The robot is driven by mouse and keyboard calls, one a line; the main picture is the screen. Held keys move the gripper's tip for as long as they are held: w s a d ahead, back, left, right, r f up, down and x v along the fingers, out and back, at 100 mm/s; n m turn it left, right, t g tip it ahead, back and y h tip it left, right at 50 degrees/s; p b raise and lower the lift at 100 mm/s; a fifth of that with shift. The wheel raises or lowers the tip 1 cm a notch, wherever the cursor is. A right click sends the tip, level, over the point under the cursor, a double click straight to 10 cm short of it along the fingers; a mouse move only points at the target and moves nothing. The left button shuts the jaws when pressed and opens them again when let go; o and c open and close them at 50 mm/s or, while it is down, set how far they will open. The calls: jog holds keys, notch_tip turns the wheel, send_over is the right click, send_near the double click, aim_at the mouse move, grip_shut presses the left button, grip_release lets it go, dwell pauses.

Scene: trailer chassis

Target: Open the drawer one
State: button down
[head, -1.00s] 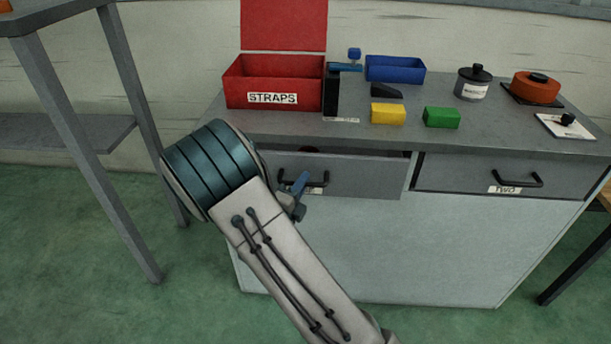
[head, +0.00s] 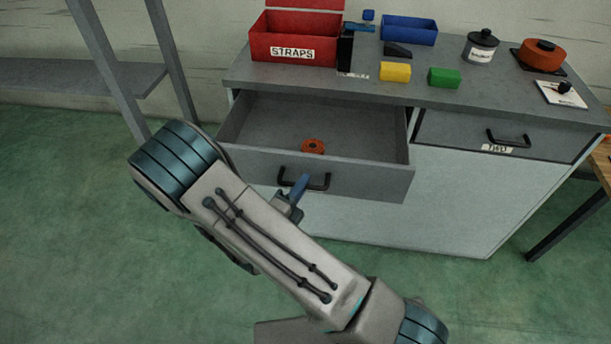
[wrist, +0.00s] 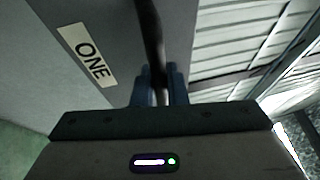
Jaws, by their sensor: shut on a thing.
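Drawer one (head: 379,180) is the left drawer of the grey bench and stands well out, its inside showing. An orange ring-shaped thing (head: 313,146) lies in it near the back of the front panel. The black bar handle (head: 319,184) is on the drawer front. In the wrist view my blue fingers (wrist: 159,88) are shut on the dark handle (wrist: 150,35), beside the label ONE (wrist: 87,56).
Drawer two (head: 464,135) to the right is shut. On the bench top (head: 290,78) stand a red STRAPS box (head: 275,50), a blue bin (head: 408,32), yellow (head: 395,71) and green blocks (head: 444,77), and a jar (head: 481,46). A grey shelf (head: 75,78) stands at left.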

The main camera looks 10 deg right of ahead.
jog(key=shift+s, duration=0.3)
jog(key=c, duration=1.5)
grip_release()
jog(key=shift+o, duration=0.2)
jog(key=shift+a, duration=0.15)
jog(key=v, duration=1.3)
jog(key=shift+s+a+b, duration=0.15)
jog(key=shift+s+b, duration=0.2)
jog(key=shift+b, duration=0.1)
